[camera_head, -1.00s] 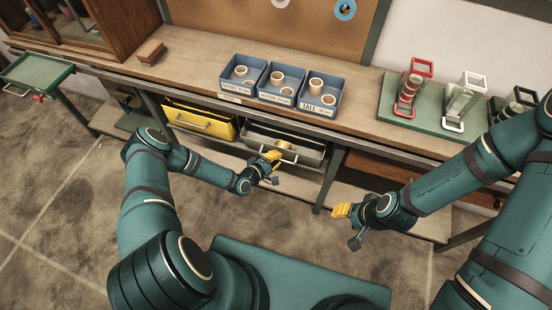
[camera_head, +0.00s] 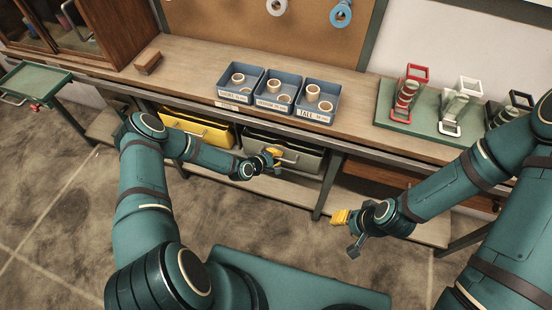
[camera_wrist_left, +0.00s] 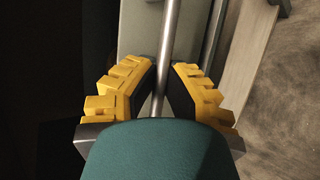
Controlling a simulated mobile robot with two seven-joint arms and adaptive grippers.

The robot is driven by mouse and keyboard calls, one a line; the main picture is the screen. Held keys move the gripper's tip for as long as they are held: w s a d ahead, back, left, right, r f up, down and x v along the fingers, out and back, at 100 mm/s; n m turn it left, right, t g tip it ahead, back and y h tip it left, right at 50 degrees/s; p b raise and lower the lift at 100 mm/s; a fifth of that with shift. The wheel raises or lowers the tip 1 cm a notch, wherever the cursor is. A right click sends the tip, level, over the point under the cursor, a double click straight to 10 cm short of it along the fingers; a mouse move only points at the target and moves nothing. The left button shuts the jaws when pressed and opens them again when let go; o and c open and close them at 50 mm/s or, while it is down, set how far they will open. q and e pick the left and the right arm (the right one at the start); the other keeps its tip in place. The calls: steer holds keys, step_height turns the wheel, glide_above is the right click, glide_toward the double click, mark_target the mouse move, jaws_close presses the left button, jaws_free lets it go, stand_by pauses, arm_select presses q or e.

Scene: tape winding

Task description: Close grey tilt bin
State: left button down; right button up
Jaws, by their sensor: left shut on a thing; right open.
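The grey tilt bin (camera_head: 301,157) hangs under the workbench, right of the yellow bin. Its front looks nearly upright, and I see little of its inside. My left gripper (camera_head: 276,156) is at the bin's front, shut on its metal handle bar. In the left wrist view the bar (camera_wrist_left: 170,45) runs between the yellow fingers of my left gripper (camera_wrist_left: 163,88), with the grey bin front (camera_wrist_left: 140,30) behind it. My right gripper (camera_head: 347,230) is open and empty, over the floor in front of the bench.
The yellow bin (camera_head: 198,130) is beside the grey one on the left. Blue trays with tape rolls (camera_head: 282,91) stand on the bench (camera_head: 200,65). A green mat (camera_head: 385,130) with tape holders lies on the right. A bench leg (camera_head: 327,185) stands right of the grey bin.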

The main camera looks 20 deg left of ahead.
arm_select(q)
steer(key=shift+d, duration=0.1)
steer(key=c, duration=1.3)
jaws_free()
steer(key=v, duration=1.2)
steer(key=shift+d, duration=0.1)
steer(key=s+d+r+m+g+y, duration=0.1)
steer(key=s+d+r+m+g, duration=0.3)
steer(key=s+d+m, duration=0.2)
steer(key=s+d+r+m+g, duration=0.4)
steer(key=s+d+m, duration=0.2)
steer(key=s, duration=0.3)
steer(key=shift+m+g+y, duration=0.3)
steer(key=shift+m+y, duration=0.1)
steer(key=shift+m, duration=0.4)
